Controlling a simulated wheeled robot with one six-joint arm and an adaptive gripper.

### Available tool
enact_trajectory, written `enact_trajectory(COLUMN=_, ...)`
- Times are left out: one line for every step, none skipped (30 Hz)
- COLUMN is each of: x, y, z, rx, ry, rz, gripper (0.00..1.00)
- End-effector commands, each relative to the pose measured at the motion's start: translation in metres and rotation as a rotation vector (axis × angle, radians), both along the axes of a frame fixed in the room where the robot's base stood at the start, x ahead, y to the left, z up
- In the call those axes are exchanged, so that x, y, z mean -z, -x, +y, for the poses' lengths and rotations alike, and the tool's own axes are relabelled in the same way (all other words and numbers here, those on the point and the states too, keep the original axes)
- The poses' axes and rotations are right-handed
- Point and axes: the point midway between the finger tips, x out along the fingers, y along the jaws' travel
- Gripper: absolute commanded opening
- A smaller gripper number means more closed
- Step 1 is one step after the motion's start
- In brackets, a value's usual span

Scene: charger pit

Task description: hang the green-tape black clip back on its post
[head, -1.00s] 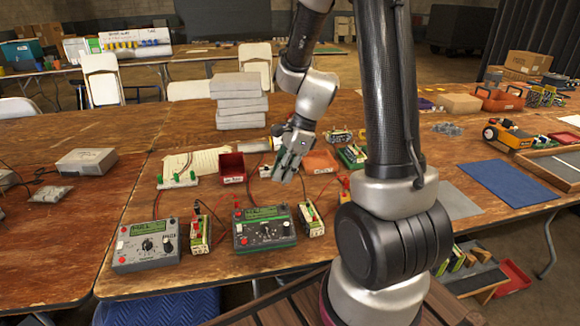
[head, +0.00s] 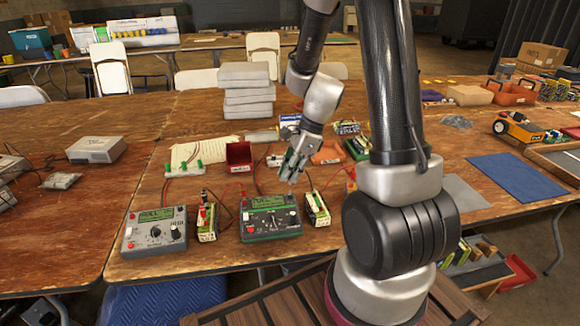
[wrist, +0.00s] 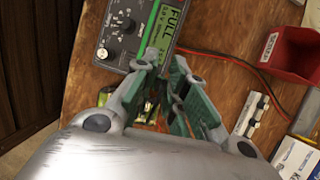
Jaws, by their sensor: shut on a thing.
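My gripper (head: 290,172) is above the table, just behind and above the green-trimmed charger (head: 270,226). In the wrist view its green-padded fingers (wrist: 166,72) are close together, shut on a small dark thing, apparently the black clip. The fingers hide most of it, and I cannot make out its tape. The charger also shows in the wrist view (wrist: 118,34), its lit display reading FULL. A battery pack (head: 316,208) stands right of the charger. A white strip with green posts (head: 184,170) lies at the left; I cannot tell which post is the clip's.
A grey charger (head: 155,236) and another battery pack (head: 207,222) stand at the left. A red bin (head: 239,157) and an orange tray (head: 327,154) are behind my gripper. Red and black leads cross the table. Grey blocks (head: 247,92) are stacked farther back.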

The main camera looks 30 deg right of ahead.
Motion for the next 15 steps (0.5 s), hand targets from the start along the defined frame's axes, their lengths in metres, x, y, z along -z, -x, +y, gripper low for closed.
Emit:
enact_trajectory(x=0.004, y=0.000, z=0.000, rx=0.001, ry=-0.001, rz=0.003, gripper=0.01)
enact_trajectory(x=0.006, y=0.000, z=0.000, rx=0.001, ry=0.000, rz=0.002, gripper=0.01)
enact_trajectory(x=0.008, y=0.000, z=0.000, rx=0.002, ry=0.000, rz=0.002, gripper=0.01)
enact_trajectory(x=0.010, y=0.000, z=0.000, rx=0.001, ry=0.000, rz=0.002, gripper=0.01)
enact_trajectory(x=0.012, y=0.000, z=0.000, rx=0.001, ry=0.001, rz=0.002, gripper=0.01)
enact_trajectory(x=0.015, y=0.000, z=0.000, rx=0.001, ry=0.000, rz=0.003, gripper=0.01)
enact_trajectory(x=0.017, y=0.000, z=0.000, rx=0.001, ry=-0.001, rz=0.003, gripper=0.01)
enact_trajectory(x=0.019, y=0.000, z=0.000, rx=0.001, ry=0.000, rz=0.002, gripper=0.01)
enact_trajectory(x=0.021, y=0.000, z=0.000, rx=0.001, ry=0.000, rz=0.002, gripper=0.01)
enact_trajectory(x=0.023, y=0.000, z=0.000, rx=0.001, ry=0.000, rz=0.002, gripper=0.01)
enact_trajectory(x=0.025, y=0.000, z=0.000, rx=0.001, ry=0.000, rz=0.002, gripper=0.01)
enact_trajectory(x=0.027, y=0.000, z=0.000, rx=0.001, ry=0.000, rz=0.002, gripper=0.01)
enact_trajectory(x=0.028, y=0.000, z=0.000, rx=0.001, ry=0.000, rz=0.002, gripper=0.01)
enact_trajectory(x=0.029, y=0.000, z=0.000, rx=0.001, ry=0.001, rz=0.001, gripper=0.01)
enact_trajectory(x=0.031, y=0.000, z=0.000, rx=0.000, ry=0.000, rz=0.000, gripper=0.01)
